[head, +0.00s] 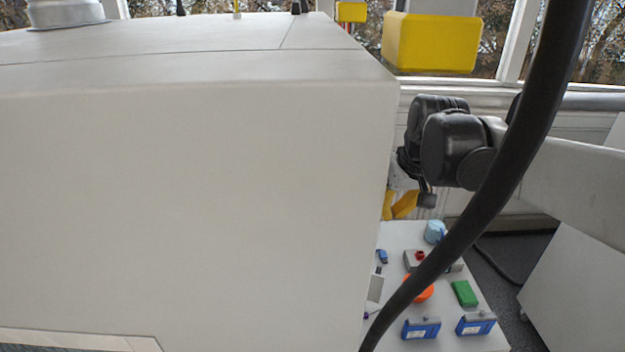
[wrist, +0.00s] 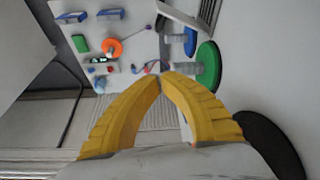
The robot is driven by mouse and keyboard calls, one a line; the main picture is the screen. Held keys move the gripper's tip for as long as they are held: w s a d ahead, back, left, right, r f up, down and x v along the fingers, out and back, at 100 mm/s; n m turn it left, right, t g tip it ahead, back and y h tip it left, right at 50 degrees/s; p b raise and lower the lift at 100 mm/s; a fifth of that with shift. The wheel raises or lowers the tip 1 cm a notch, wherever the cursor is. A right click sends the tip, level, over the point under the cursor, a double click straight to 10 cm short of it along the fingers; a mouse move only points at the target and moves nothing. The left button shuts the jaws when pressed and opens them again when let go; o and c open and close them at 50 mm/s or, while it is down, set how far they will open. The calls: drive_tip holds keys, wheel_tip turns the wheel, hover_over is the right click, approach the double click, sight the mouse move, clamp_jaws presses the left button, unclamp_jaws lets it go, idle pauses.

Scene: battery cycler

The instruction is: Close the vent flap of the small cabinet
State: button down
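In the head view a large white cabinet (head: 190,200) fills the left and middle. My gripper (head: 402,206) is just past its right edge, partly hidden by it. In the wrist view the yellow fingers of my gripper (wrist: 163,76) meet at their tips, with nothing seen between them. A white wall (wrist: 270,70) lies to their right. A pale flap-like panel beside dark slats (wrist: 190,18) shows at the top, above the fingertips. It seems to stand out from the wall; I cannot tell its exact angle. The flap is not visible in the head view.
A green disc (wrist: 208,67) and a blue disc (wrist: 190,42) stick out from the wall near my fingertips. A white table (head: 400,240) holds blue boxes, a green block (head: 464,293) and an orange round part. A black cable crosses the head view.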

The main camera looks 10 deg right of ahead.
drive_tip(key=s+x, duration=0.2)
drive_tip(key=x, duration=0.7)
drive_tip(key=s+f+x, duration=0.1)
drive_tip(key=x, duration=0.8)
drive_tip(key=shift+s+a+f, duration=0.15)
drive_tip(key=shift+s+f, duration=0.1)
drive_tip(key=shift+s, duration=0.1)
drive_tip(key=shift+b, duration=0.3)
